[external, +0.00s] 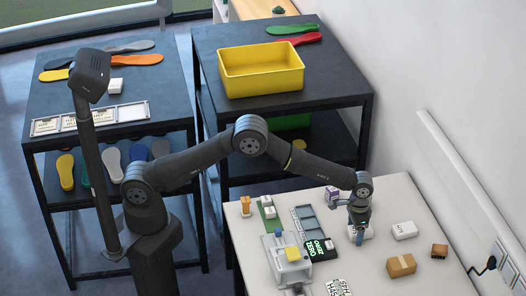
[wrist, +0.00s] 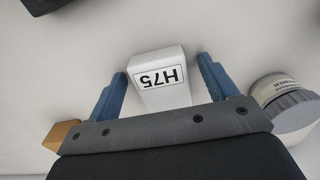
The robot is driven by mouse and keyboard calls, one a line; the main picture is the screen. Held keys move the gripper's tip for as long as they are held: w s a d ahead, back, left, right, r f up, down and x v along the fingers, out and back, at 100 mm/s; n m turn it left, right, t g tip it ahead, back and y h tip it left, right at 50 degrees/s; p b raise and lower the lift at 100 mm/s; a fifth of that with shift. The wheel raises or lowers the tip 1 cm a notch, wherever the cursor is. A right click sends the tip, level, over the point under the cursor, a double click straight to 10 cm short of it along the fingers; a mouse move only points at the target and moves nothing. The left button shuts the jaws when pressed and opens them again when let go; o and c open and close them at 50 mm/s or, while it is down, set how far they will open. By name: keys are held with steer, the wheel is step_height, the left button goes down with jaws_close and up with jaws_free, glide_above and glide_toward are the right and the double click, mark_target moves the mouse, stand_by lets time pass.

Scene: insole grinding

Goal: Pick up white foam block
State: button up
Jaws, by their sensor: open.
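A white foam block labelled H75 (wrist: 157,65) sits between the two blue fingers of my gripper (wrist: 163,82) in the wrist view. The fingers are apart, with a visible gap on each side of the block. In the external view, my gripper (external: 360,232) points down over the white table, and a white block shows partly behind it (external: 367,233). A second white block (external: 404,230) with a small label lies on the table to the right of my gripper.
A grey-lidded jar (wrist: 286,100) stands close to the right finger, and a tan block (wrist: 62,135) lies at left. On the white table are a cardboard box (external: 401,265), a small brown box (external: 439,251) and a white machine (external: 285,265). A yellow bin (external: 260,82) stands on the dark table behind.

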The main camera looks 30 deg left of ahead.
steer(key=c, duration=1)
steer(key=shift+c, duration=0.2)
steer(key=shift+r, duration=0.5)
steer(key=r, duration=0.3)
steer(key=shift+s+r, duration=0.35)
steer(key=shift+s, duration=0.05)
steer(key=s+r, duration=0.6)
steer(key=s, duration=0.5)
steer(key=shift+r, duration=0.2)
